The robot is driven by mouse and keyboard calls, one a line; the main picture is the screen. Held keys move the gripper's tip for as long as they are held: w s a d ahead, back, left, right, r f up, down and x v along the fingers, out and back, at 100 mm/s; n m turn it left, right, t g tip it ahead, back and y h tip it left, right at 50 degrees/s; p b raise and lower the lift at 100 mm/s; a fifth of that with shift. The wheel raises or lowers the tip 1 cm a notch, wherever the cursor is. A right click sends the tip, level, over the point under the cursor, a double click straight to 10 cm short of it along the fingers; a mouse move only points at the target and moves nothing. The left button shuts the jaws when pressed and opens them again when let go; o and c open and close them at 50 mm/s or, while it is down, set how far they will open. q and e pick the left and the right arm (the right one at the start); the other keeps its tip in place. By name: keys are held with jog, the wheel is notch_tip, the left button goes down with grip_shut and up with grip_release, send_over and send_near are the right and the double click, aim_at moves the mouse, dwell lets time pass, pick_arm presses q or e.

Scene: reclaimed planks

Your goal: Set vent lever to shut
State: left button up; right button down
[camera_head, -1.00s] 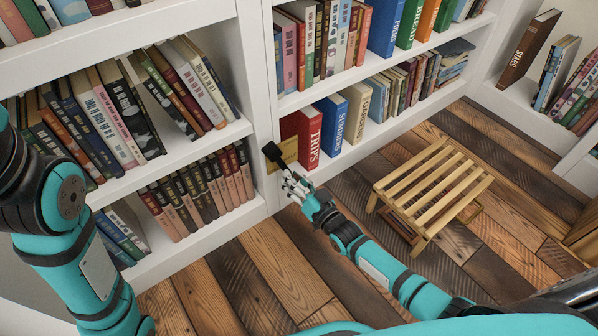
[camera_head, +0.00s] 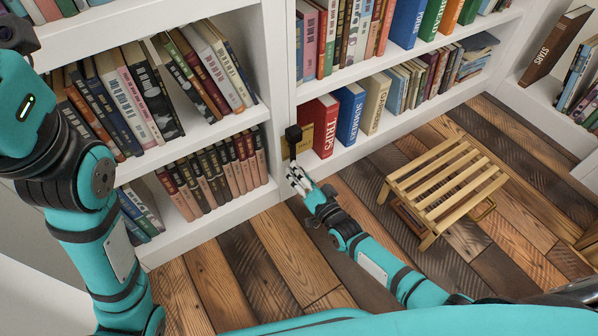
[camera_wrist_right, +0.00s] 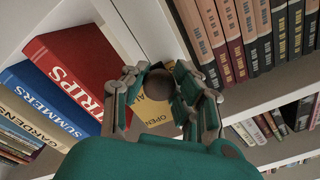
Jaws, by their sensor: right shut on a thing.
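The vent lever (camera_head: 293,133) shows as a dark handle in front of a yellow plate (camera_head: 306,137) at the end of the low shelf, left of the red TRIPS book. In the right wrist view its round dark knob (camera_wrist_right: 160,84) sits between the fingers of my right gripper (camera_wrist_right: 160,78), which is shut on it. In the head view my right gripper (camera_head: 294,174) is at the lever. My left gripper is out of view.
The TRIPS book (camera_head: 322,126) stands close to the right of the plate. A white shelf upright (camera_head: 279,75) is close on the left. A slatted wooden stool (camera_head: 445,185) stands on the plank floor, right of my right arm.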

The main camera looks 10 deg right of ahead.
jog(key=shift+f, duration=0.1)
jog(key=c, duration=1)
grip_release()
jog(key=shift+s, duration=0.1)
jog(key=v, duration=1.2)
